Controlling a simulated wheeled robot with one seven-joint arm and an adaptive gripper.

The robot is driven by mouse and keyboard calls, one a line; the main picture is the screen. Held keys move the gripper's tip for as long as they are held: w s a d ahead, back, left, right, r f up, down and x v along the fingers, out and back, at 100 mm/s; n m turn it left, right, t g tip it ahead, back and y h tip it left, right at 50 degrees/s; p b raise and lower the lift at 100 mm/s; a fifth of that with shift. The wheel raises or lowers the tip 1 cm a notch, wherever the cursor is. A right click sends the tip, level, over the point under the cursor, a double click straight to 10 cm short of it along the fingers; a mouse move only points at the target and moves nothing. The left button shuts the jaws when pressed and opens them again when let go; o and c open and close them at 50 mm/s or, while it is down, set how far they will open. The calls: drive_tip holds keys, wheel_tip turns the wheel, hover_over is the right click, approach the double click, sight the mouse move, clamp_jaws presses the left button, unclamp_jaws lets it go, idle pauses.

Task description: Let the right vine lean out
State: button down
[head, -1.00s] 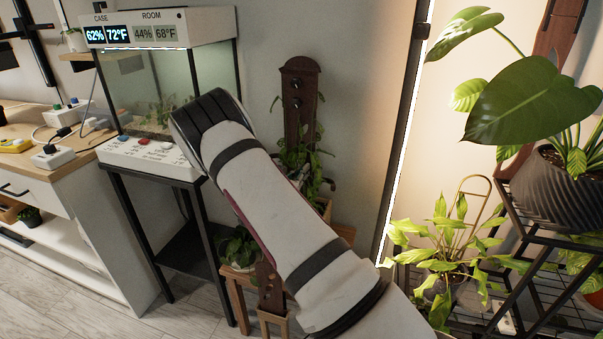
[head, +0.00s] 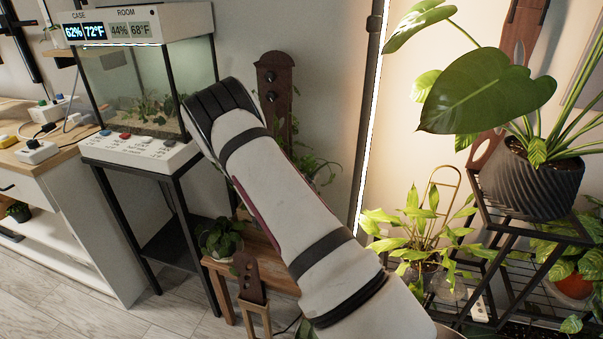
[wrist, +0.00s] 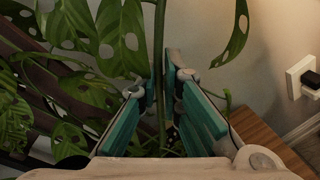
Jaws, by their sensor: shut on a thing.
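My gripper (wrist: 162,95) is shut on a green vine stem (wrist: 159,50) in the wrist view. The stem runs upright between the teal fingers. Large holed leaves (wrist: 120,30) hang to its left, and one hangs to its right. In the head view my arm hides the gripper and much of the plant. Part of the vine's foliage (head: 318,168) shows just right of the arm, to the right of a dark wooden board (head: 272,76) with round knobs. The vine's pot is hidden.
A wooden bench (head: 275,262) with a small potted plant (head: 222,238) stands below. A lit glass case (head: 145,90) is at left. A light pole (head: 368,120) and plants on a black rack (head: 500,232) are at right. A wall socket (wrist: 302,77) is near the gripper.

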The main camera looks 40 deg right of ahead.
drive_tip(key=shift+s+d+f+m, duration=0.35)
drive_tip(key=shift+s+f+m, duration=0.15)
drive_tip(key=shift+f, duration=0.1)
drive_tip(key=c, duration=1.8)
unclamp_jaws()
drive_tip(key=shift+o, duration=0.2)
drive_tip(key=v, duration=1.2)
drive_tip(key=shift+s+d+r, duration=0.1)
